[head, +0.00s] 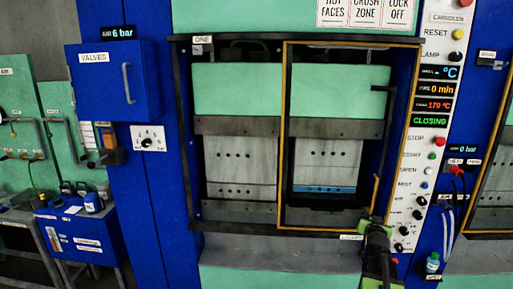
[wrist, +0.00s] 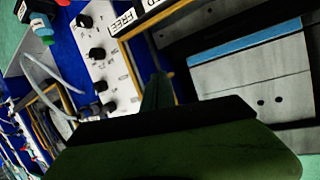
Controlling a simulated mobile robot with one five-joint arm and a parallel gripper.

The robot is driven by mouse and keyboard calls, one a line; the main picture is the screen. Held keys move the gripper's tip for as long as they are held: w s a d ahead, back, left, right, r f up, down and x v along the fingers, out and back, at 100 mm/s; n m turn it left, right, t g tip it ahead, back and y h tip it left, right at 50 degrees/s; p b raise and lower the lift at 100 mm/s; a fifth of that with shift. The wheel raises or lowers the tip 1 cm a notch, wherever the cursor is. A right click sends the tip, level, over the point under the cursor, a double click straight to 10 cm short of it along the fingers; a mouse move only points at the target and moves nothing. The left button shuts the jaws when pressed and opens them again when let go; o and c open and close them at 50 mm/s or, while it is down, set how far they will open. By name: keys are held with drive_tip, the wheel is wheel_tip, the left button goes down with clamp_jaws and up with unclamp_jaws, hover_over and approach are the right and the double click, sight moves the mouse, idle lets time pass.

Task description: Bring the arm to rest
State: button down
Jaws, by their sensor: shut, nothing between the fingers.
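My gripper (head: 376,228) is low in the head view, in front of the press's lower right corner. It is dark and green, and no object shows in it. In the wrist view my gripper (wrist: 157,90) points up past a wide green and dark body. Its fingers look together. The grey press block with a blue strip (head: 325,189) lies behind the yellow-framed guard (head: 284,130), up and left of my gripper. The wrist view shows this blue strip (wrist: 245,42) tilted. I cannot tell whether my gripper touches the guard.
The control panel (head: 433,150) stands right of the press, close to my gripper, with displays reading 170 °C and CLOSING. A blue valves box (head: 108,85) reads 6 bar at left. A small bottle (head: 433,262) sits at lower right. A blue cabinet (head: 75,235) stands lower left.

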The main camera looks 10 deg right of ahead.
drive_tip(key=a+f+n+g+y+b, duration=0.1)
drive_tip(key=a+f+n+g+y, duration=0.1)
drive_tip(key=a+f, duration=0.5)
drive_tip(key=a+f+n+g+y+b, duration=0.1)
drive_tip(key=a+f+y, duration=0.15)
drive_tip(key=a, duration=0.75)
drive_tip(key=a+f+n+g+y+b, duration=0.1)
drive_tip(key=a+f+n+g+y, duration=0.1)
drive_tip(key=a+f, duration=0.55)
drive_tip(key=s+a+f+n+g, duration=0.1)
drive_tip(key=s+a+g, duration=0.1)
drive_tip(key=s+a, duration=0.2)
drive_tip(key=s+a+f+n+g+y+b, duration=0.1)
drive_tip(key=s+a, duration=0.3)
drive_tip(key=a, duration=0.6)
drive_tip(key=s+a+f+n+g+y, duration=0.1)
drive_tip(key=s+a+f+g, duration=0.1)
drive_tip(key=a, duration=0.5)
drive_tip(key=shift+s+a+f+n+g, duration=0.15)
drive_tip(key=shift+s+a+n+g, duration=0.2)
drive_tip(key=shift+s+g, duration=0.6)
drive_tip(key=shift+s+d+t, duration=0.1)
drive_tip(key=shift+s+t, duration=0.05)
drive_tip(key=shift+t, duration=0.1)
idle(2.2)
